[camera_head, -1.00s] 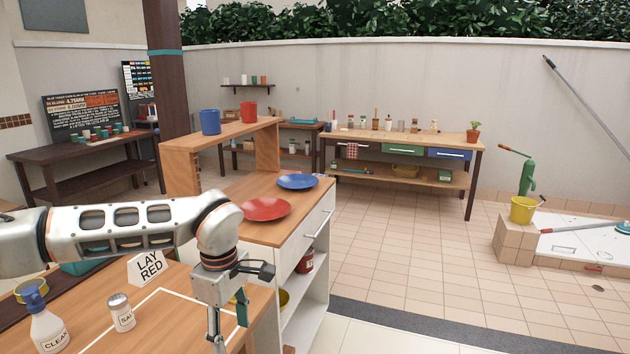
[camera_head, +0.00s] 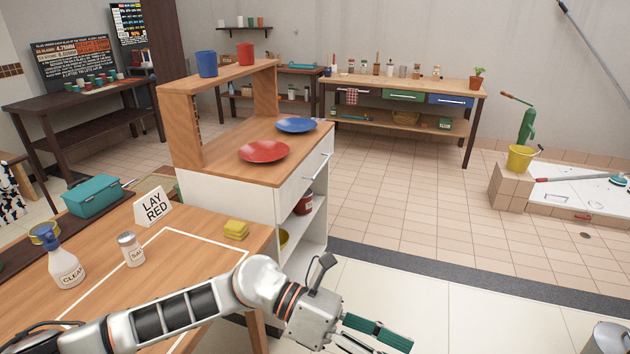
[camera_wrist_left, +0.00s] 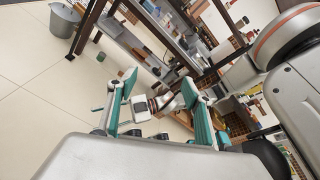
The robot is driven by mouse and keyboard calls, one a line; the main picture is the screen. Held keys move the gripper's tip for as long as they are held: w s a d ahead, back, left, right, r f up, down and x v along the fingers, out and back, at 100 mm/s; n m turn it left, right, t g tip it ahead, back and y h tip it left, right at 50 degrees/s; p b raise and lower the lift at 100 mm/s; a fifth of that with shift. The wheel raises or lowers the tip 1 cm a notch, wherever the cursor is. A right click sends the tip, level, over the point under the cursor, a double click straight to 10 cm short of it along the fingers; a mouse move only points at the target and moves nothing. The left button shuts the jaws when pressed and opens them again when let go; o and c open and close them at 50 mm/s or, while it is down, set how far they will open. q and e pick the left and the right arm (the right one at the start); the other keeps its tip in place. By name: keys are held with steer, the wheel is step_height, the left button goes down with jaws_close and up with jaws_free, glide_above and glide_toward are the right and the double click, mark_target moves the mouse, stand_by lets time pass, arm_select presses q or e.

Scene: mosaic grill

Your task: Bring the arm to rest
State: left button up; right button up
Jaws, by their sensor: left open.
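My left arm comes in from the lower left in the head view and crosses the front of the wooden table (camera_head: 75,300). My left gripper (camera_head: 350,300) is beyond the table's right edge, over the pale floor. It is open. In the left wrist view my left gripper (camera_wrist_left: 160,88) shows its two green-padded fingers spread apart, with nothing held between them. A yellow sponge (camera_head: 236,230) lies on the table, apart from the gripper.
A LAY RED sign (camera_head: 153,206), a salt shaker (camera_head: 131,250), a spray bottle (camera_head: 64,262) and a teal box (camera_head: 92,196) stand on the table. Red (camera_head: 264,151) and blue (camera_head: 296,125) plates lie on the counter behind. Floor right of the gripper is largely clear.

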arm_select(q)
steer(key=w+a+r+n+t+h, duration=0.1)
steer(key=w+r+n+t+h, duration=0.15)
steer(key=n+t+h, duration=0.4)
steer(key=w+a+r+n+t+h, duration=0.15)
steer(key=w+n+t, duration=0.25)
steer(key=n, duration=0.6)
steer(key=w+a+f+n+t+y, duration=0.5)
steer(key=a+f+n+t+y, duration=0.55)
steer(key=n, duration=0.75)
steer(key=s+a+f+n+g+y, duration=0.2)
steer(key=s+a+f+n+y, duration=0.2)
steer(key=a+f, duration=0.6)
steer(key=s+a+f+n+g+y, duration=0.2)
steer(key=s+a+f+n+y, duration=0.3)
steer(key=s+a+f+n, duration=0.4)
step_height(320, 180, down, 6)
steer(key=shift+s+a+r+g, duration=0.1)
steer(key=shift+s+a+g, duration=0.3)
steer(key=shift+s, duration=0.65)
